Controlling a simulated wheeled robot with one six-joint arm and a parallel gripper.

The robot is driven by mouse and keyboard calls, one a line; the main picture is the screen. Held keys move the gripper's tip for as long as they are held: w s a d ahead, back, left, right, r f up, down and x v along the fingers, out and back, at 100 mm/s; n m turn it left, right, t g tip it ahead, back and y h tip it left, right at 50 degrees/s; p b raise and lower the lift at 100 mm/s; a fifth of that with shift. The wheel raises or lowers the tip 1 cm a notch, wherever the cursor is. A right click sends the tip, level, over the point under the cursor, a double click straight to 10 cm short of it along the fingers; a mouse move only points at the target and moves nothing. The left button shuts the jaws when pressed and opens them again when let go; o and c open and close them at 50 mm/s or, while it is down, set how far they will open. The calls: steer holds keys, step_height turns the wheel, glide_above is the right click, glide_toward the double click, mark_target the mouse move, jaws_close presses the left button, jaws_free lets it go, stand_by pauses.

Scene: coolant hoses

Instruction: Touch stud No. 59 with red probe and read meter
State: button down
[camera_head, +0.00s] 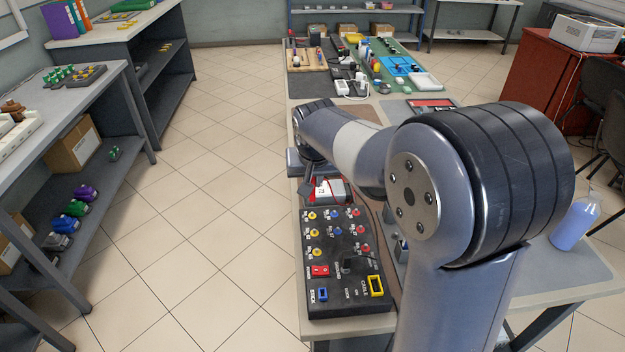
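A black panel (345,297) lies at the near end of the table. It bears yellow studs (313,234), blue and red studs in columns, with small white labels too small to read, so I cannot tell which is No. 59. A grey box with a white-and-red face (328,190), possibly the meter, stands just behind the panel; its reading is not legible. My gripper (308,189) points down at the panel's far left corner, beside this box. A small red piece shows at its tip, possibly the red probe. My arm hides part of the area, and the finger opening is unclear.
The panel's near part has a red switch (320,271), a black knob, a blue socket (322,295) and a yellow-framed socket (376,286). Tool boards fill the far end. The floor at left is clear.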

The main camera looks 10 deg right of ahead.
steer(key=shift+r+p, duration=1.65)
steer(key=shift+r, duration=0.7)
